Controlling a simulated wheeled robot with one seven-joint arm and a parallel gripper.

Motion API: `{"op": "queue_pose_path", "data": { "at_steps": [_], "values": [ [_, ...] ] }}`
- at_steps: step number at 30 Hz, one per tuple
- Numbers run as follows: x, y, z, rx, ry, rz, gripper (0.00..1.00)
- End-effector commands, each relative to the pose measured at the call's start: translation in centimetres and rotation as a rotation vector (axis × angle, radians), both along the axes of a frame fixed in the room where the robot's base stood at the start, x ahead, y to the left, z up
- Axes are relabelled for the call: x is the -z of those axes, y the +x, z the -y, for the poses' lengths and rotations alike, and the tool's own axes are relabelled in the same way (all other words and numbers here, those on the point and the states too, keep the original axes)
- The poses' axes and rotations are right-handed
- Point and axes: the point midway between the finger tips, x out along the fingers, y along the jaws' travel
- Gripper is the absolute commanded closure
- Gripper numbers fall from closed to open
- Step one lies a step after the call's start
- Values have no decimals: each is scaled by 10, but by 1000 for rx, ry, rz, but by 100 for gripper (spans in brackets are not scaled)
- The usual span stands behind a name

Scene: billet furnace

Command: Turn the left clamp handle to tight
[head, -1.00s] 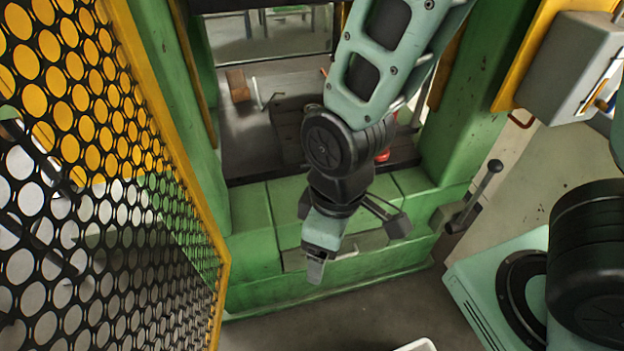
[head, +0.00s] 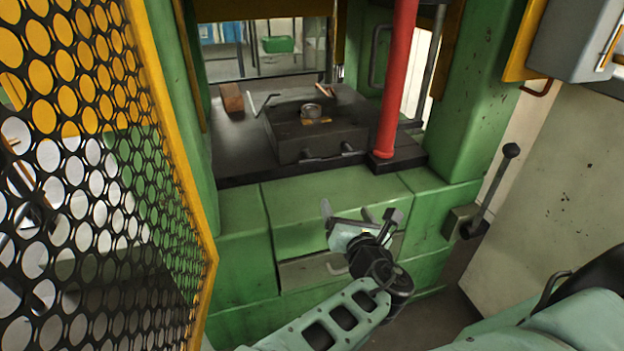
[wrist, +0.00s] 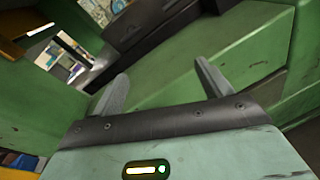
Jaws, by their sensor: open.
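A pale bent handle (head: 262,103) stands at the left edge of a dark block (head: 318,142) on the press bed; it looks like the left clamp handle. A brownish bar-like handle (head: 326,93) is at the block's back right. Two short dark fittings stick out of the block's front. I cannot tell from here how tight any clamp is. My gripper (head: 346,211) is open and empty, in front of the green press front and below the bed, apart from the handle. In the wrist view its two fingers (wrist: 162,85) are spread before green panels, with nothing between them.
A red column (head: 398,80) stands right of the block. A yellow-framed mesh guard (head: 90,150) closes off the left. A black-knobbed lever (head: 490,190) is on the right post. A small brown block (head: 231,97) lies at the bed's back left. A low grey panel (head: 310,271) has a handle.

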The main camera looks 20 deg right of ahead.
Motion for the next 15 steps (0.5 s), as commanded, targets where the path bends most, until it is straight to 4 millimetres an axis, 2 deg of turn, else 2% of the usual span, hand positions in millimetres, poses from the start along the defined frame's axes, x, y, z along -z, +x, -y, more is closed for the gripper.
{"op": "queue_pose_path", "data": {
  "at_steps": [3, 6, 11, 15],
  "values": [
    [-10, 6, -18, -108, -117, 90, 22],
    [-17, 8, -26, -145, -159, 123, 22],
    [-18, 21, -27, -148, -164, 128, 22],
    [-18, 46, -26, -146, -162, 128, 22]
  ]
}}
